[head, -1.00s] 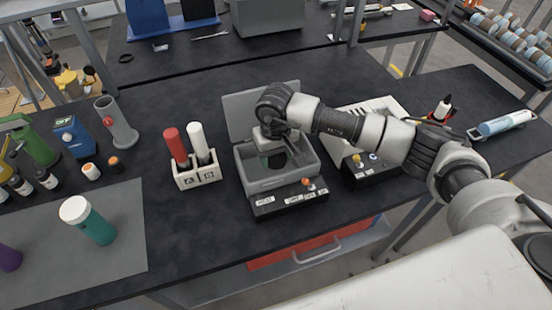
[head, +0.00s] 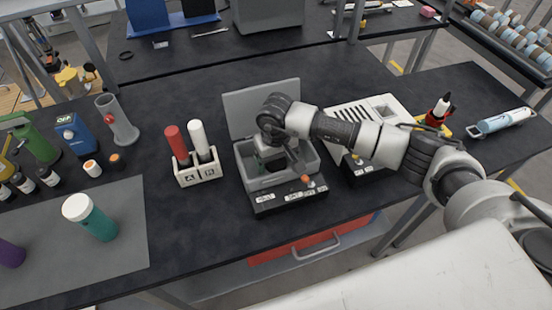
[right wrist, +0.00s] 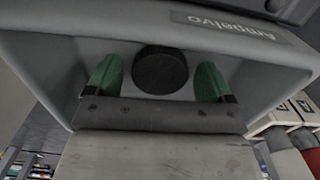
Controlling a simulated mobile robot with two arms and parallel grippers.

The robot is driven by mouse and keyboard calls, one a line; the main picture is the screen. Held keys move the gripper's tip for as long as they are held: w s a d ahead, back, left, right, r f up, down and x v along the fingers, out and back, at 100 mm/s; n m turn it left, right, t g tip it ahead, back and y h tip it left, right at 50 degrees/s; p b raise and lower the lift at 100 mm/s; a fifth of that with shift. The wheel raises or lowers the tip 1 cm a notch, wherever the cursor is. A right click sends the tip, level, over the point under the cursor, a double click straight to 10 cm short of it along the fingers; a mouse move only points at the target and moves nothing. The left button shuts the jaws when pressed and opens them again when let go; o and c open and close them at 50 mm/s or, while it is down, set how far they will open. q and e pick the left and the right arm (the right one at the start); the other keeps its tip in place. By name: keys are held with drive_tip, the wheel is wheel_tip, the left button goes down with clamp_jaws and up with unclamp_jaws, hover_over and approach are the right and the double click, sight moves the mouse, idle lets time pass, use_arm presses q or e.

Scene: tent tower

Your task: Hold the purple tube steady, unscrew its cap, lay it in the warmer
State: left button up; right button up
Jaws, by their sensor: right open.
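The purple tube (head: 10,254) shows only partly at the left edge of the head view, on the grey mat; its cap is out of view. The warmer (head: 243,104) is a grey box with its lid raised and a black control panel in front. My right gripper (head: 272,160) points down into the open box. In the right wrist view its green fingertips (right wrist: 157,80) are apart, with a round black shape (right wrist: 160,72) seen between them; I cannot tell whether that is an opening or an object. My left gripper is not in view.
A teal tube with a white cap (head: 98,222) is on the mat (head: 120,265). A white rack (head: 198,174) with a red and a white tube stands left of the warmer. Small bottles and a blue device (head: 72,133) are at left.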

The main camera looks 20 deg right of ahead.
sight(276, 162)
drive_tip(key=shift+r, duration=0.4)
wheel_tip(276, 162, up, 12)
drive_tip(key=b, duration=0.3)
drive_tip(key=shift+f, duration=0.25)
